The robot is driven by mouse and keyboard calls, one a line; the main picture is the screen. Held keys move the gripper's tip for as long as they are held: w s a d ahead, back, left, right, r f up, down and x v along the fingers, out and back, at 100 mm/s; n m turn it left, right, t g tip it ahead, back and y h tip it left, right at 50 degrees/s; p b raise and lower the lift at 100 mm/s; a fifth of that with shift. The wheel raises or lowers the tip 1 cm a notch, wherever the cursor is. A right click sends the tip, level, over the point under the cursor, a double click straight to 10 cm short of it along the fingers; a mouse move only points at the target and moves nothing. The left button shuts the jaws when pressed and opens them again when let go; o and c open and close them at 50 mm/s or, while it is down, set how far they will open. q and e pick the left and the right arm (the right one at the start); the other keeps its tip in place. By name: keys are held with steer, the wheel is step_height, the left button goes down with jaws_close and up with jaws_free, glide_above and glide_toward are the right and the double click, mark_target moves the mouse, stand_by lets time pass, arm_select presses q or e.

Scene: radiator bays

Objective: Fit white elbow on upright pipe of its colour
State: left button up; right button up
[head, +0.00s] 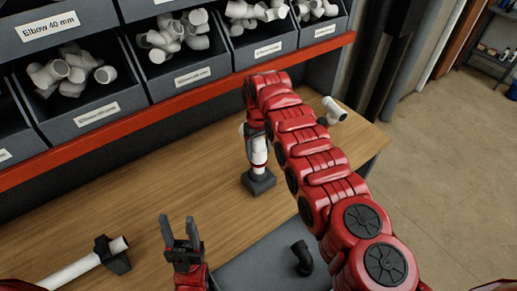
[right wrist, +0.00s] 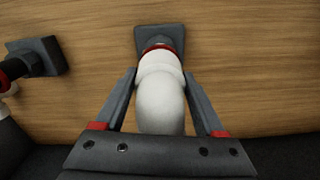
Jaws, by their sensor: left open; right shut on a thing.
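The white elbow (right wrist: 160,105) is between the fingers of my right gripper (right wrist: 160,76), which is shut on it. Beyond it, in line with it, are a white section, a red ring (right wrist: 158,48) and a dark square base (right wrist: 160,36). The elbow appears to touch the white upright pipe (head: 259,152); how far it is seated cannot be told. In the head view my right arm hides most of the elbow. My left gripper (head: 182,240) is open and empty above the front of the bench, left of a black elbow (head: 302,257).
The black elbow lies on a grey mat (head: 262,264). A white pipe (head: 72,272) lies in a dark holder (head: 113,257) at left. Another white fitting (head: 333,110) stands back right. Bins of fittings (head: 175,50) sit behind a red shelf edge (head: 188,106). The bench's left middle is clear.

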steer(key=shift+f, duration=0.1)
steer(key=o, duration=1.4)
step_height(320, 180, up, 9)
steer(key=b, duration=0.4)
steer(key=shift+a+f, duration=0.1)
steer(key=shift+f, duration=0.1)
step_height(320, 180, up, 9)
steer(key=p, duration=0.9)
steer(key=shift+f, duration=0.2)
